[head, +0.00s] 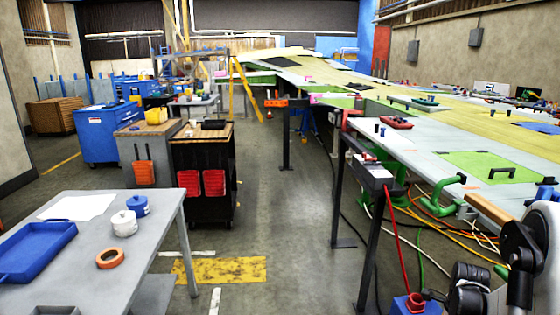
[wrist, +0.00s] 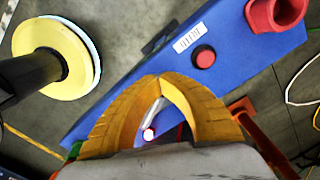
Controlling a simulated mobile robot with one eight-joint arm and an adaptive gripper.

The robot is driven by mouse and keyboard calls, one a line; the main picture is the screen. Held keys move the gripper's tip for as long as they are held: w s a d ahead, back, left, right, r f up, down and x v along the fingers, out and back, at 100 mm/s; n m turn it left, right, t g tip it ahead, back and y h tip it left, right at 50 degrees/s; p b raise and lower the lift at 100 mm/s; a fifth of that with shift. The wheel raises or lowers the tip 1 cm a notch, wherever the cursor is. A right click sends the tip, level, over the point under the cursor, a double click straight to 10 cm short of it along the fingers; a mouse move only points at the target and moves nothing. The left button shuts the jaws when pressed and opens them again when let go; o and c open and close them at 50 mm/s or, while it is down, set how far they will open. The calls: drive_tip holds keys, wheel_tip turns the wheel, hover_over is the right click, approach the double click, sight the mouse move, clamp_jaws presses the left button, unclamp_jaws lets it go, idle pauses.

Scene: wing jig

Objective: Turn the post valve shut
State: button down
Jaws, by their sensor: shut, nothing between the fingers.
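My gripper (wrist: 160,80) has two ridged yellow-orange fingers, their tips together and empty. It is over a blue body (wrist: 225,45) that bears a white label, a round dark red knob (wrist: 204,57) and a red cup-shaped fitting (wrist: 274,14). The knob is just right of and above the fingertips in the wrist view. A pale bar (wrist: 150,118) shows through the gap between the fingers; I cannot tell what it belongs to. Which part is the post valve's handle is unclear. In the head view, a blue box with a red fitting (head: 414,304) shows at the bottom edge.
A yellow disc (wrist: 55,62) with a black post lies left in the wrist view. In the head view, the wing jig (head: 450,140) fills the right, with hoses below it. A grey table (head: 85,275) stands at left. The aisle floor (head: 290,225) between is clear.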

drive_tip(key=shift+d, duration=0.1)
idle(0.4)
wheel_tip(320, 180, up, 6)
drive_tip(key=p, duration=0.3)
drive_tip(key=shift+w, duration=0.15)
drive_tip(key=shift+a, duration=0.25)
